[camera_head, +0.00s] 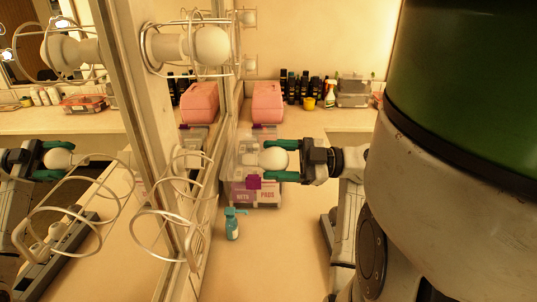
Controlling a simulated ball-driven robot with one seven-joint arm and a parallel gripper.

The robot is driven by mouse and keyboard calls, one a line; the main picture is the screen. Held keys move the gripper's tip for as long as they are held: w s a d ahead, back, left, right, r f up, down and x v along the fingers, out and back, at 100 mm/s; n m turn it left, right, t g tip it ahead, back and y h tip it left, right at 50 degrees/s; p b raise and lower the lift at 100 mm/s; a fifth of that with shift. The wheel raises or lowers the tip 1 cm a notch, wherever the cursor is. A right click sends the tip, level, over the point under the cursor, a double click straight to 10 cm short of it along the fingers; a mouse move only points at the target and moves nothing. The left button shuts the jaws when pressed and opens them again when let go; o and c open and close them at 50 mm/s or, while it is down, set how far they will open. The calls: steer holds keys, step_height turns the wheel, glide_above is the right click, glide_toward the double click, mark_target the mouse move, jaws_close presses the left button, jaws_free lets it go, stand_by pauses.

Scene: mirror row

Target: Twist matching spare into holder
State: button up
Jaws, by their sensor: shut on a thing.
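My gripper (285,160) comes in from the right and is shut on a round white bulb (271,161). It holds the bulb above the counter, in front of a clear box. The bulb's base points left, toward the mirror frame. A lamp holder with a wire cage (165,222) sticks out from the mirror frame at the lower left; no bulb shows in it. The bulb and this holder are apart in the picture. An upper caged holder carries a white round bulb (211,46). The mirror (60,200) reflects my gripper and bulb.
A clear box with a purple latch (256,194) stands behind and below my gripper. A teal pump bottle (232,225) stands on the counter (285,255). A pink case (267,102), dark bottles (291,86) and a spray bottle (330,93) stand at the back. The front counter is mostly clear.

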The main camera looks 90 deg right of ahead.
mark_target(243, 160)
steer(key=shift+w+a+b, duration=0.15)
steer(key=shift+w+b, duration=0.3)
steer(key=shift+w, duration=1.4)
steer(key=shift+w+a+b, duration=0.15)
steer(key=shift+w+b, duration=0.25)
steer(key=shift+w, duration=1.45)
steer(key=shift+p, duration=1.15)
steer(key=shift+w+a+p, duration=0.15)
steer(key=shift+w+p, duration=0.4)
steer(key=shift+w, duration=1.05)
stand_by(1.5)
